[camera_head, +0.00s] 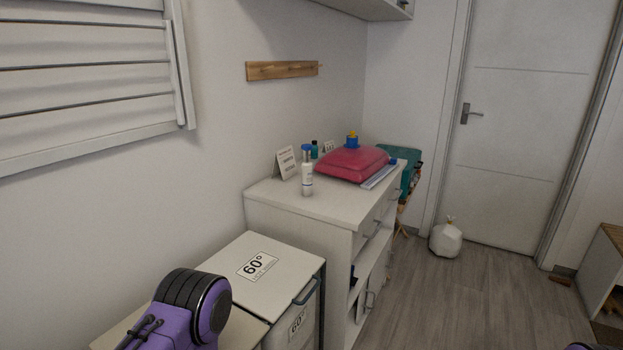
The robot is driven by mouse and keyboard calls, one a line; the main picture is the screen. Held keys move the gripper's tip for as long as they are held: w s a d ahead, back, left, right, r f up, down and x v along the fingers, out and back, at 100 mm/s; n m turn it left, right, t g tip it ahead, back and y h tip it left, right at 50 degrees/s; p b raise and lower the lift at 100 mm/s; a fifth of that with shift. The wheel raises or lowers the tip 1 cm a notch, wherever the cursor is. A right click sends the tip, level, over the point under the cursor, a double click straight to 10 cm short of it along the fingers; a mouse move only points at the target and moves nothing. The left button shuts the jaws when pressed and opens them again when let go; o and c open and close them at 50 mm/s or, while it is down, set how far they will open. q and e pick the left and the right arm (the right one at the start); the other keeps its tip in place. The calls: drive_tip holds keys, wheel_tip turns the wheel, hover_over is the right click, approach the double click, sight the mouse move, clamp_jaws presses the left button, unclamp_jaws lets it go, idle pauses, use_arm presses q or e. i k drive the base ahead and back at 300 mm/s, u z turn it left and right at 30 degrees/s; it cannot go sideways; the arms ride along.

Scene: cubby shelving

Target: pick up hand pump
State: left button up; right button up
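No object here can be named as the hand pump with certainty. A purple and black part of my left arm is at the lower left, well apart from the cabinet. Neither of my grippers is in view.
A teal bottle (314,150) and a small sign (286,163) stand behind the white bottle. A lidded bin marked 60° (285,262) stands left of the cabinet. A white bag (446,238) lies by the door (520,130). The floor (470,300) right of the cabinet is clear.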

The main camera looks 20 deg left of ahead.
sight(306, 167)
drive_tip(key=z, duration=0.1)
drive_tip(key=k, duration=0.85)
drive_tip(key=z, duration=1.2)
drive_tip(key=i, duration=1.55)
drive_tip(key=u, duration=1.4)
drive_tip(key=i, duration=0.85)
drive_tip(key=u, duration=0.95)
